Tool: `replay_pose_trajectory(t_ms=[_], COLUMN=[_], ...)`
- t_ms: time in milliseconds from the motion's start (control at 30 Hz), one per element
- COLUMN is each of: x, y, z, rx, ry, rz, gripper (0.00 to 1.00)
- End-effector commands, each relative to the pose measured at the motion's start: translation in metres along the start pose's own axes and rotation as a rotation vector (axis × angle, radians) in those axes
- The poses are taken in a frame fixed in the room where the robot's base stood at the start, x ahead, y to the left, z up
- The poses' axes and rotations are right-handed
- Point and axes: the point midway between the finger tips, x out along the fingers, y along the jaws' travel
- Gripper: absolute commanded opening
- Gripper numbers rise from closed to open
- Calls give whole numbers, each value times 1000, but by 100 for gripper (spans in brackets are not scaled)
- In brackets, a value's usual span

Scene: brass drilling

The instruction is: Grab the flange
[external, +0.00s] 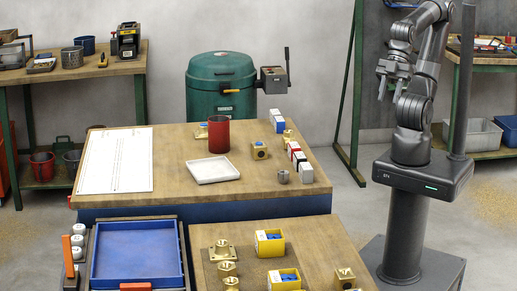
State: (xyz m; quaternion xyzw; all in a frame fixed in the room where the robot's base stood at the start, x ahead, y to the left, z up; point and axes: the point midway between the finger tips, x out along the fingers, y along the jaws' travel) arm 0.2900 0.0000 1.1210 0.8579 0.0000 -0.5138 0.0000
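A brass piece with a flat square base and a raised round hub, which looks like a flange (222,250), sits on the dark mat at the back left of the front table. Several smaller round brass fittings (227,269) stand just in front of it. My gripper (389,95) hangs in the air at the upper right, beyond the tables' right edge and far from the brass pieces. Its two fingers point down and look apart, with nothing visible between them.
Yellow bins (270,246) with blue contents stand right of the flange. A brass block (344,278) sits near the front right. The middle table (240,188) holds a red cup (218,134), white tray (213,170) and paper sheet (116,160). A blue tray (137,252) lies left.

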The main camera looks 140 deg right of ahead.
Motion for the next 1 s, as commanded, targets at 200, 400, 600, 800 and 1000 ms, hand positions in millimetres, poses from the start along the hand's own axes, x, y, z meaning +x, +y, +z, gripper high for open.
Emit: replay_pose_trajectory(t_ms=[200, 400, 600, 800, 1000], x=[0, 0, 0, 0, 0], y=[0, 0, 0, 0, 2], z=[0, 0, 0, 0, -4], rx=[0, 0, 0, 0, 3], ry=[0, 0, 0, 0, -1], rz=[0, 0, 0, 0, 5], gripper=[36, 36, 48, 57, 57])
